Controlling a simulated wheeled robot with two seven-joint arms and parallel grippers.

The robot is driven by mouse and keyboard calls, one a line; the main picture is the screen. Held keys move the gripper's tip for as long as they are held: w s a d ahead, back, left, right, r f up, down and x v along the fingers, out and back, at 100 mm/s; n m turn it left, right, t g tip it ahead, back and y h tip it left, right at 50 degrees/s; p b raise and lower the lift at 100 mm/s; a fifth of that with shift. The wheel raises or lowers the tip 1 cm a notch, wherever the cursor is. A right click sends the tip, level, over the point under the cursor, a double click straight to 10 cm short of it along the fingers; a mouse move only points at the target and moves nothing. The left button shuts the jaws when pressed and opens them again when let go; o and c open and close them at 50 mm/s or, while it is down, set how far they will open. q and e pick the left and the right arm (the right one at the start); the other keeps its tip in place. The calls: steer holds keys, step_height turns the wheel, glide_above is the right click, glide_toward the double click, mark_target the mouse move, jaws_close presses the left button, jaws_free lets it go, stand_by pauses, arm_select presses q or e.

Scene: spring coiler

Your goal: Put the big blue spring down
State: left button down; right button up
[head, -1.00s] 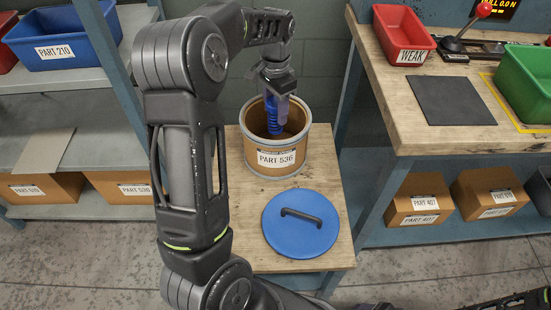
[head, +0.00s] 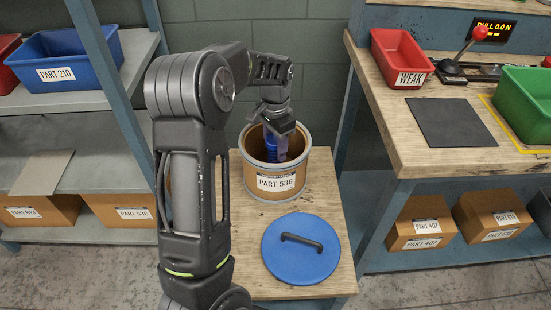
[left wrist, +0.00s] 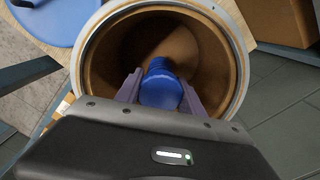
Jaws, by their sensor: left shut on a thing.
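The big blue spring (head: 270,146) is held upright inside the mouth of the round drum labelled PART 536 (head: 277,183). My left gripper (head: 283,152) reaches down into the drum and is shut on the spring. In the left wrist view the blue spring (left wrist: 160,86) sits between the two purple-grey fingers, with the drum's brown inner wall (left wrist: 205,60) around it. The spring's lower end is hidden, so I cannot tell whether it touches the drum floor. My right gripper is not in view.
The drum stands on a small wooden table with a blue handled lid (head: 300,262) in front of it. To the right is a bench with a red WEAK bin (head: 400,55), dark mat (head: 450,122), green bin (head: 525,103) and red-knobbed lever (head: 480,33). Shelves (head: 85,176) stand left.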

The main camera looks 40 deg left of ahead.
mark_target(276, 158)
arm_select(q)
steer(key=shift+f+b, duration=0.55)
steer(key=shift+f, duration=1.95)
steer(key=shift+f, duration=0.2)
steer(key=c, duration=0.7)
jaws_free()
steer(key=shift+r, duration=0.2)
step_height(276, 158, up, 12)
steer(key=shift+r+p, duration=0.1)
steer(key=shift+p, duration=1.15)
